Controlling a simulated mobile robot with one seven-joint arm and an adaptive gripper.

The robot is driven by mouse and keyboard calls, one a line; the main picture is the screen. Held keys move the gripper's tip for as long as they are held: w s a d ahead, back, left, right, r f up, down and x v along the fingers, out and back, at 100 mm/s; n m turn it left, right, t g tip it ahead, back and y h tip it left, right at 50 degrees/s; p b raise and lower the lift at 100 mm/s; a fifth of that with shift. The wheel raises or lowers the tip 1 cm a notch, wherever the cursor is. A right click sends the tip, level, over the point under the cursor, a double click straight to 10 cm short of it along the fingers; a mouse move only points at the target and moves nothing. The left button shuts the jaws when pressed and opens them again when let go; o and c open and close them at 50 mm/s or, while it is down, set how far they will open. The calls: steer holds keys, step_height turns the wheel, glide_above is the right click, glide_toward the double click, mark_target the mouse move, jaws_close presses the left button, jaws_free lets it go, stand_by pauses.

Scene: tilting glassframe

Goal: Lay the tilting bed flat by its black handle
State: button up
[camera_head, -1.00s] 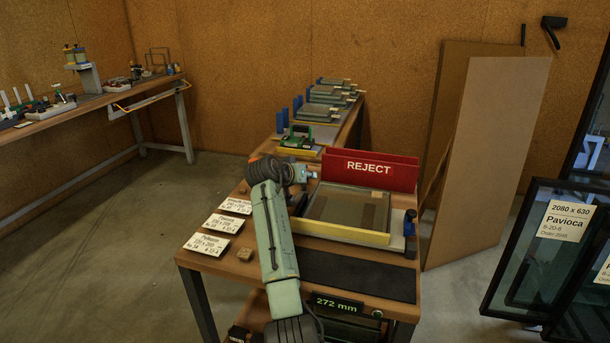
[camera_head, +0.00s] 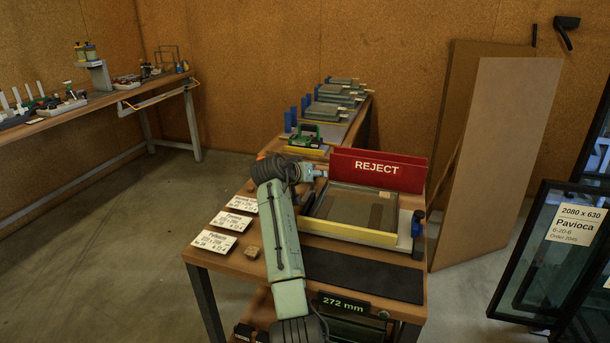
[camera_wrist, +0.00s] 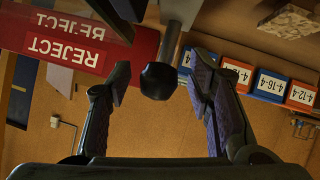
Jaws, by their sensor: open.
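The bed (camera_head: 352,233) is on the near table in the head view, with a yellow front bar and a glass-like pane in a frame. Its exact tilt is hard to tell. In the wrist view, a black handle (camera_wrist: 158,82) shows as a rounded knob on a grey stem. My gripper (camera_wrist: 161,75) is open, one finger on each side of the knob, with visible gaps. Whether the knob lies fully at fingertip depth is unclear. In the head view my arm reaches the bed's back left corner, and my fingers are not clearly visible there.
A red REJECT bin (camera_head: 376,168) stands right behind the bed. A blue and black post (camera_head: 417,222) is at the bed's right. Paper labels (camera_head: 226,244) and a dark mat (camera_head: 360,275) lie on the table. Brown panels (camera_head: 495,160) lean at the right.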

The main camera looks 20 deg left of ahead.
steer(key=v, duration=1.1)
steer(key=shift+s+r, duration=0.15)
steer(key=shift+s, duration=0.05)
steer(key=shift+a, duration=0.15)
